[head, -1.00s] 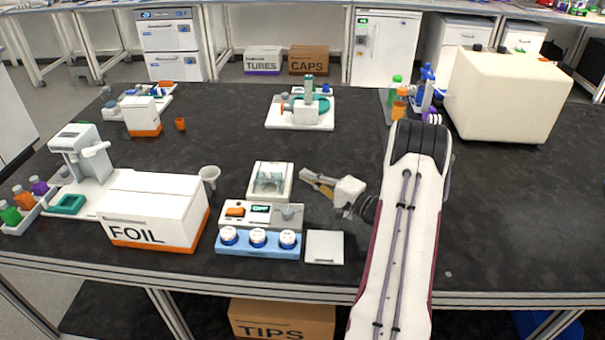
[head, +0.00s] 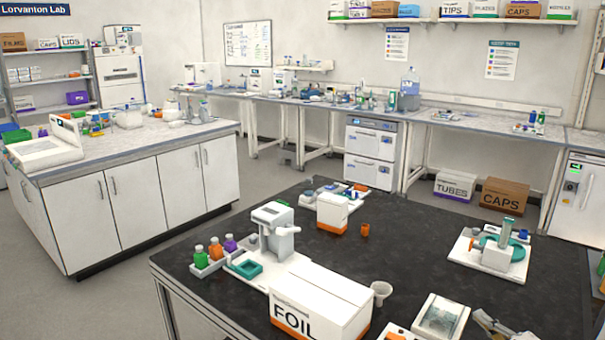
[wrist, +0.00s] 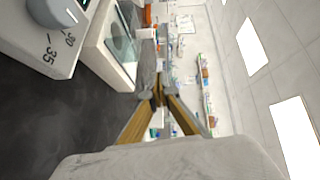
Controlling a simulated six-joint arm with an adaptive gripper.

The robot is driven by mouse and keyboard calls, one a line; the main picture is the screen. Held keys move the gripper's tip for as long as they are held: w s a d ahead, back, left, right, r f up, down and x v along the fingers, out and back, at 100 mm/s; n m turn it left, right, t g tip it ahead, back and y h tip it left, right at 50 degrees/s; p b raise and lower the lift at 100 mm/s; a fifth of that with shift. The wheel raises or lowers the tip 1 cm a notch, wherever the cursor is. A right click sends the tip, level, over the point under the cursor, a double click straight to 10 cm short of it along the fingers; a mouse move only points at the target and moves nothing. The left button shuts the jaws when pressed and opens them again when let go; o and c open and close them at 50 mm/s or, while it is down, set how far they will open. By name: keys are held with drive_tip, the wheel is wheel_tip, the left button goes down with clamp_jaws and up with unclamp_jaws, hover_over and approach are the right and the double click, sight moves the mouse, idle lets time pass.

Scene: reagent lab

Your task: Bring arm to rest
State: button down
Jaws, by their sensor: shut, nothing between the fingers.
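My gripper (head: 482,318) shows at the bottom right of the head view, just right of a white glass-topped box (head: 440,318); most of my arm is out of frame. In the wrist view my gripper (wrist: 158,92) has its two yellow-brown fingers meeting at the tips, with nothing between them. The glass-topped box (wrist: 112,45) stands left of the fingers there, apart from them. A white device with a grey knob and numbers (wrist: 45,38) fills the upper left.
On the black bench (head: 400,240) are a FOIL box (head: 320,298), a small white cup (head: 381,291), a white dispenser (head: 272,228), bottles in a tray (head: 212,262) and a teal-disc device (head: 490,252). The bench middle has free room.

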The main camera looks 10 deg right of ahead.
drive_tip(key=w+a+r+n+g+h, duration=0.1)
drive_tip(key=w+a+r+n+h, duration=0.1)
drive_tip(key=r, duration=0.4)
drive_tip(key=w+a+r+n+g+h, duration=0.2)
drive_tip(key=w+r, duration=0.1)
drive_tip(key=r, duration=0.2)
drive_tip(key=s+a+r+n+g+h, duration=0.3)
drive_tip(key=s+a+r, duration=0.4)
drive_tip(key=a+r, duration=0.15)
drive_tip(key=s+a+f+n+g+y, duration=0.1)
drive_tip(key=s+a+n, duration=0.3)
drive_tip(key=s+a, duration=0.8)
drive_tip(key=s+a+f+n+g+y, duration=0.1)
drive_tip(key=s+a+n+g+y, duration=0.2)
drive_tip(key=s+a, duration=0.9)
drive_tip(key=s+n+g, duration=0.1)
drive_tip(key=s, duration=0.5)
drive_tip(key=shift+s+a+f+y, duration=0.2)
drive_tip(key=shift+s+f+y, duration=0.05)
drive_tip(key=shift+f+y, duration=0.05)
drive_tip(key=c, duration=2.8)
unclamp_jaws()
